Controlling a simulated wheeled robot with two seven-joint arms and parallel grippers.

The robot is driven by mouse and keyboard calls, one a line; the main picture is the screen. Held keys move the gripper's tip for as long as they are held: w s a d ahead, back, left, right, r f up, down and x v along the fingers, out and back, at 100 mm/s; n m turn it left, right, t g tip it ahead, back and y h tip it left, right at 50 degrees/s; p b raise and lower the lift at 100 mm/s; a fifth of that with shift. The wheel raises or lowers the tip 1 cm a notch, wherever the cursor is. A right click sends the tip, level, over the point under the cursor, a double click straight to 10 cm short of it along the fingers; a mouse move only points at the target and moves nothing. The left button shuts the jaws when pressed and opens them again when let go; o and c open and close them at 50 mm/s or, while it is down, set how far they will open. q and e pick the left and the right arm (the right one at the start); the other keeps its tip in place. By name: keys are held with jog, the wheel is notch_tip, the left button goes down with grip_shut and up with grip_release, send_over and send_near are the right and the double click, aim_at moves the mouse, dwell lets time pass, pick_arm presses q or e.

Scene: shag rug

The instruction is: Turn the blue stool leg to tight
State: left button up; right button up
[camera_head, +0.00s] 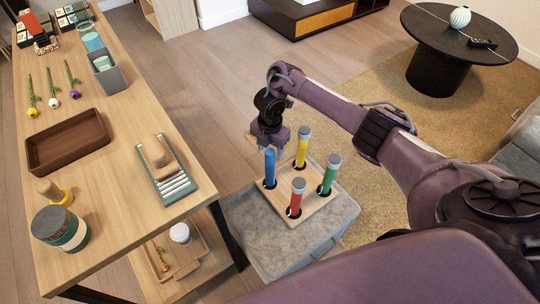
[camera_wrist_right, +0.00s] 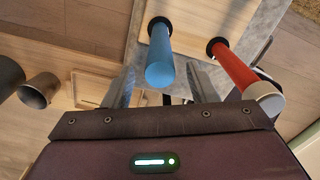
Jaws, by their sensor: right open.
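The blue stool leg (camera_head: 270,168) stands upright in a collar in the light wooden stool seat (camera_head: 313,207), at its left corner. The yellow leg (camera_head: 302,150), red leg (camera_head: 296,198) and green leg (camera_head: 329,176) also stand in the seat, with grey ends up. My right gripper (camera_head: 270,146) is at the top of the blue leg. In the right wrist view, the open fingers (camera_wrist_right: 163,80) lie on either side of the blue leg's near end (camera_wrist_right: 160,68), with gaps visible. The red leg (camera_wrist_right: 235,70) is just to the right. My left gripper is not in view.
The seat rests on a grey padded block (camera_head: 260,230). A long wooden table (camera_head: 110,120) at left holds a brown tray (camera_head: 68,142), a rack (camera_head: 165,180), a jar (camera_head: 60,230) and flowers. A round black table (camera_head: 437,75) stands at the back right on the rug (camera_head: 385,105).

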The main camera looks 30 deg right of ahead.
aim_at(270, 168)
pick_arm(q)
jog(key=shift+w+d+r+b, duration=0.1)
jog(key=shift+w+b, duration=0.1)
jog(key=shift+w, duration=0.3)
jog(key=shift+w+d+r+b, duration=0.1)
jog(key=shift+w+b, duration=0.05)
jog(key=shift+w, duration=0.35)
pick_arm(e)
notch_tip(270, 168, down, 5)
jog(key=c, duration=1)
